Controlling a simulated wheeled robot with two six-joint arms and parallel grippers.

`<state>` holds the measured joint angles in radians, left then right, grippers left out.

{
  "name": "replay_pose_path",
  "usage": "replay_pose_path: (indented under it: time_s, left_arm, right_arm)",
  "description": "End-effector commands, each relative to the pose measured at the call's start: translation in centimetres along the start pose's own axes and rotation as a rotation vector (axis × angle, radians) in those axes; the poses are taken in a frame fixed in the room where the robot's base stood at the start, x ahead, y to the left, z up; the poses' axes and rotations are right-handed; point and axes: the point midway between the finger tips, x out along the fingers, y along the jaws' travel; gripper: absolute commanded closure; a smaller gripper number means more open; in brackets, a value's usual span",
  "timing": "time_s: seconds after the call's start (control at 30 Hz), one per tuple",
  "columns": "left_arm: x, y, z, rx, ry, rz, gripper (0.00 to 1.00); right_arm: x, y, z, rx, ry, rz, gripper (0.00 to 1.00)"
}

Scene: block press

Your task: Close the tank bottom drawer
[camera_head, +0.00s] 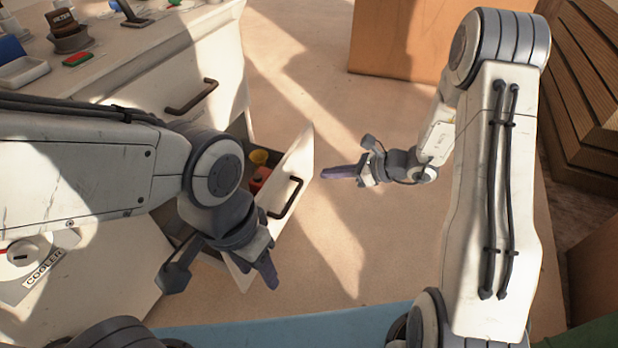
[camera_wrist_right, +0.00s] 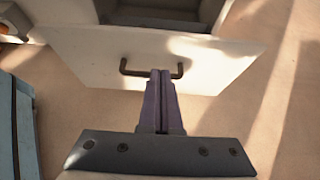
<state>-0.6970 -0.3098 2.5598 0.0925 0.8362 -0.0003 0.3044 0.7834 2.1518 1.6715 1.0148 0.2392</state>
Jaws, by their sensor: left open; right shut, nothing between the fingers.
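The bottom drawer (camera_head: 296,167) of the white cabinet stands pulled out in the head view. A yellow and a red item (camera_head: 260,176) show inside it. Its white front with a dark handle (camera_head: 288,197) faces right. My left gripper (camera_head: 268,272) is open at the near end of the drawer front; whether it touches the front I cannot tell. My right gripper (camera_head: 326,172) is shut and empty, to the right of the drawer front. In the right wrist view, the shut fingers (camera_wrist_right: 162,78) point at the drawer front (camera_wrist_right: 200,58), tips by the handle (camera_wrist_right: 150,68); contact is unclear.
The cabinet's upper drawer handle (camera_head: 191,97) sits above the open drawer. Small items, including a red and green block (camera_head: 77,59), lie on the cabinet top (camera_head: 120,55). A brown box (camera_head: 400,40) stands at the back. The floor (camera_head: 320,240) right of the drawer is clear.

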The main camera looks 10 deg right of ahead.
Motion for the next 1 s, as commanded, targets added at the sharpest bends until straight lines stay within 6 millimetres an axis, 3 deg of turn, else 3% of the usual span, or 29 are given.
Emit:
replay_pose_path:
  time_s: [0.37, 0.5, 0.7, 1.0]
  left_arm:
    - [4.6, -0.3, 0.2, 0.0, 0.0, 0.0, 0.5]
    - [5.9, -0.4, 0.3, 0.0, 0.0, 0.0, 0.5]
    - [6.9, -0.5, 0.4, 0.0, 0.0, 0.0, 0.5]
    - [7.0, -0.5, 0.4, 0.0, 0.0, 0.0, 0.5]
  right_arm:
    - [8.0, 0.2, -0.4, -0.007, 0.001, 0.007, 1.0]
    - [10.4, 0.2, 0.2, -0.01, -0.001, 0.005, 1.0]
    - [12.2, 0.2, 1.6, -0.007, 0.001, 0.004, 1.0]
    - [12.6, 0.1, 2.1, -0.003, 0.001, 0.003, 1.0]
